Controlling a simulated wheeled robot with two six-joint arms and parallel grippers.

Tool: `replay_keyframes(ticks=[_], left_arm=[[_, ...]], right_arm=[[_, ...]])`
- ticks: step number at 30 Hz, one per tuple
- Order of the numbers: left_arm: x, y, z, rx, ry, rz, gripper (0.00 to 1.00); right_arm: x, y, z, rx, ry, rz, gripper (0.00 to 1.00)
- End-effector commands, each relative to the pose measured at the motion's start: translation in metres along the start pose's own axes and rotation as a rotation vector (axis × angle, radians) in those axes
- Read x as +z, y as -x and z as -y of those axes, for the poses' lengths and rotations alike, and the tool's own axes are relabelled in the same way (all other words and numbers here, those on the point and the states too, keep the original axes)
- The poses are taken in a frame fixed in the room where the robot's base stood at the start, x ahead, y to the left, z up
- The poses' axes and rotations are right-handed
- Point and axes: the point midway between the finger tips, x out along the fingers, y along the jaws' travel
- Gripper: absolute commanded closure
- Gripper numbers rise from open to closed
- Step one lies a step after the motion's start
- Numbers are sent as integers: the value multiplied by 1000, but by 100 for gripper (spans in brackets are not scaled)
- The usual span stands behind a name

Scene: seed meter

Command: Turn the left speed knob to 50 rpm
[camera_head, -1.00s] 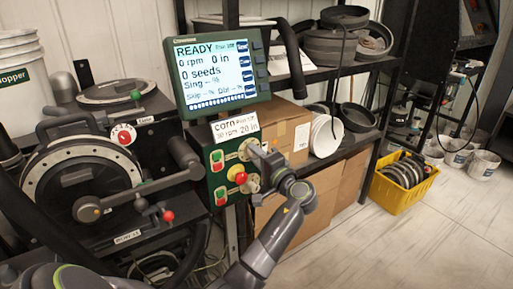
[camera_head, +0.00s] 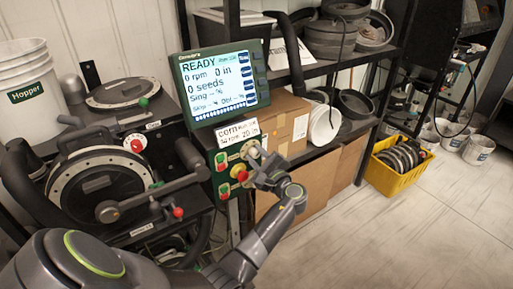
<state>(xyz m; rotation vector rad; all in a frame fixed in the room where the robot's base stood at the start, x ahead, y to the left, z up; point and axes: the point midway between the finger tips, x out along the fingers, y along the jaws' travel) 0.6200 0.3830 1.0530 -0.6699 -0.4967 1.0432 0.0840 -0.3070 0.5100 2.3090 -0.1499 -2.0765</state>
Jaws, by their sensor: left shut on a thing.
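The control panel (camera_head: 222,190) is a dark green box below the screen. It bears green and red push buttons on its left, a red knob on a yellow base (camera_head: 240,175), and a pale round speed knob (camera_head: 250,149) at its upper right. My left gripper (camera_head: 258,163) reaches the panel from the lower right and is shut at this upper knob, hiding part of it. The knob's pointer and scale cannot be read. The screen (camera_head: 219,83) reads READY, 0 rpm, 0 in and 0 seeds. My right gripper is not in view.
A card marked corn (camera_head: 237,130) hangs under the screen. The seed meter (camera_head: 98,185) with its crank stands left of the panel. Cardboard boxes (camera_head: 305,187) stand behind my arm. A yellow crate (camera_head: 398,182) sits on the floor at right, with open floor before it.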

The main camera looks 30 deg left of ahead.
Motion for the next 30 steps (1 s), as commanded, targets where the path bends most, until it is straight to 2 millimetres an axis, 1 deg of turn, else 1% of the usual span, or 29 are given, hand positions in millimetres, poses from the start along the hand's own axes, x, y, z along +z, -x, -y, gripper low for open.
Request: replay_keyframes(ticks=[1,3,12,21,30], left_arm=[[3,0,4,-1,-43,-5,93],[3,0,4,-1,-100,-10,93],[2,0,3,-3,-285,-24,93],[0,0,2,-4,-364,-30,93],[0,0,1,-4,-374,-31,93]], right_arm=[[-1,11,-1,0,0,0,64],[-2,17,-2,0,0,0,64],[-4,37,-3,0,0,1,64],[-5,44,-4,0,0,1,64],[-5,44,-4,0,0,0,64]])
